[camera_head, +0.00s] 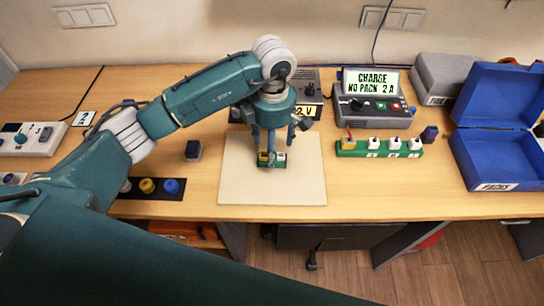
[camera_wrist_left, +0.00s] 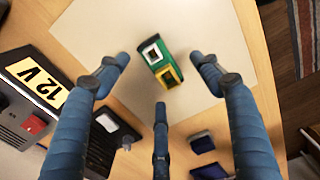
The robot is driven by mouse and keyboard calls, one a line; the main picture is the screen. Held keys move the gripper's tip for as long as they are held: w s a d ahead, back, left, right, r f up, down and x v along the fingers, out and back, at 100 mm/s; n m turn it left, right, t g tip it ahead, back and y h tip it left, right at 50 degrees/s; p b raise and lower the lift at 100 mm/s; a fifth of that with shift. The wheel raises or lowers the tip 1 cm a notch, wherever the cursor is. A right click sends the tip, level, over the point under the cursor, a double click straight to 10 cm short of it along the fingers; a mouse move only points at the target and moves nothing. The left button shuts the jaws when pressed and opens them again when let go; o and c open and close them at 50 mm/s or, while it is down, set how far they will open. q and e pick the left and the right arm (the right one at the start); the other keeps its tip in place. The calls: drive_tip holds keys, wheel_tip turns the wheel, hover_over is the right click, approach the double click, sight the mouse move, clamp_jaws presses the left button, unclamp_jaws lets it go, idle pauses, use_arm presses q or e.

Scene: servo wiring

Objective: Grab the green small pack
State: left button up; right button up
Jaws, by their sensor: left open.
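The green small pack (camera_head: 264,163) lies on a pale square mat (camera_head: 240,185) on the wooden table. It has a white and a yellow part on top, and it shows whole in the left wrist view (camera_wrist_left: 155,54). My left gripper (camera_head: 271,150) points down over the pack and partly hides it in the head view. In the left wrist view the three blue fingers of my left gripper (camera_wrist_left: 160,75) are spread open, with the pack between and beyond their tips, apparently untouched. My right gripper is not in view.
A charger (camera_head: 372,112) reading "CHARGE NO PACK 2 A" stands behind a green strip (camera_head: 349,152) with several white plugs. A 12 V device (camera_head: 306,90) stands behind the mat. An open blue box (camera_head: 490,162) is at the right. Small coloured caps (camera_head: 171,186) lie at the left.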

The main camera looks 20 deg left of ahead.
use_arm(q)
drive_tip(key=f, duration=0.1)
drive_tip(key=f+p, duration=0.1)
drive_tip(key=f, duration=0.1)
drive_tip(key=f+p, duration=0.1)
drive_tip(key=shift+w+a+f, duration=0.15)
drive_tip(key=shift+w+a, duration=0.05)
drive_tip(key=shift+w, duration=0.05)
drive_tip(key=shift+f, duration=0.15)
drive_tip(key=shift+c, duration=0.2)
drive_tip(key=c, duration=1.3)
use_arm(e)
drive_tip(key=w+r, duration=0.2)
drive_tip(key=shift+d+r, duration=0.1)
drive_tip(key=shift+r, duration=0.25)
use_arm(q)
drive_tip(key=shift+w, duration=0.1)
